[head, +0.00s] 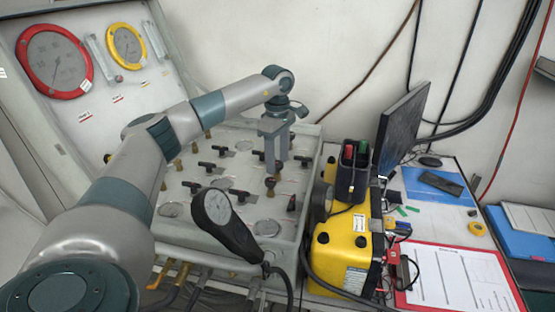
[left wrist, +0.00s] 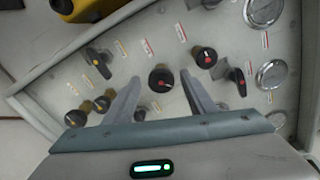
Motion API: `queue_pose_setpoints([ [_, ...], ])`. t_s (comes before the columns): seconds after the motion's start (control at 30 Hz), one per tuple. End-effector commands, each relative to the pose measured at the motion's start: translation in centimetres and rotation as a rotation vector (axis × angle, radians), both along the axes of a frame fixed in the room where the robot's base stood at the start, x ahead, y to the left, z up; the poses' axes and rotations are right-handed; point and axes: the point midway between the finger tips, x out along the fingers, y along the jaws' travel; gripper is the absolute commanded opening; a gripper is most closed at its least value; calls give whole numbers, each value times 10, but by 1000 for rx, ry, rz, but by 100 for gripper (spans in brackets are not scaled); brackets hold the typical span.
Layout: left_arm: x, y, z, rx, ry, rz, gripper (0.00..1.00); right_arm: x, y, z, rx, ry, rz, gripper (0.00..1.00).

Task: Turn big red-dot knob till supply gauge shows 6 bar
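The sloped grey panel (head: 240,140) carries many knobs and switches. In the left wrist view a round black knob with a red dot (left wrist: 160,79) sits between the finger ends of my left gripper (left wrist: 159,78). The fingers are spread, with a gap on both sides of it. A second red-dot knob (left wrist: 206,57) is just up and right of it. In the head view my left gripper (head: 273,170) points down at the panel and hides part of it. A red-rimmed gauge (head: 55,62) and a yellow-rimmed gauge (head: 127,46) are on the lid; their readings are too small to tell.
A black hand gauge (head: 222,212) on a hose stands in front of the panel. Black switches (left wrist: 98,62) and round dials (left wrist: 271,73) flank the knobs. A yellow case (head: 340,245), a dark monitor (head: 402,125) and a red clipboard (head: 455,280) are to the right.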

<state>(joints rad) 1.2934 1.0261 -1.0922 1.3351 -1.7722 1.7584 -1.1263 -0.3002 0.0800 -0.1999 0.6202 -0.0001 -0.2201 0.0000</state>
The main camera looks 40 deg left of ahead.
Motion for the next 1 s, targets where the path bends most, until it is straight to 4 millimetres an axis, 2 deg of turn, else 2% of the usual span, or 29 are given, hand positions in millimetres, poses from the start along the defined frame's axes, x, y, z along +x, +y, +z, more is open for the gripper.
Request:
queue_pose_setpoints([
  [0.37,-1,-1,0,-1,4,-1,52,0,0,-1,0,0,0,31],
  [0.57,0,-1,11,-1,3,0,52,0,0,-5,0,0,0,31],
  [0.77,0,-1,40,-1,0,0,52,0,0,-14,0,0,0,31],
  [1.0,0,-1,89,-1,0,-1,52,0,0,-26,0,0,0,31],
])
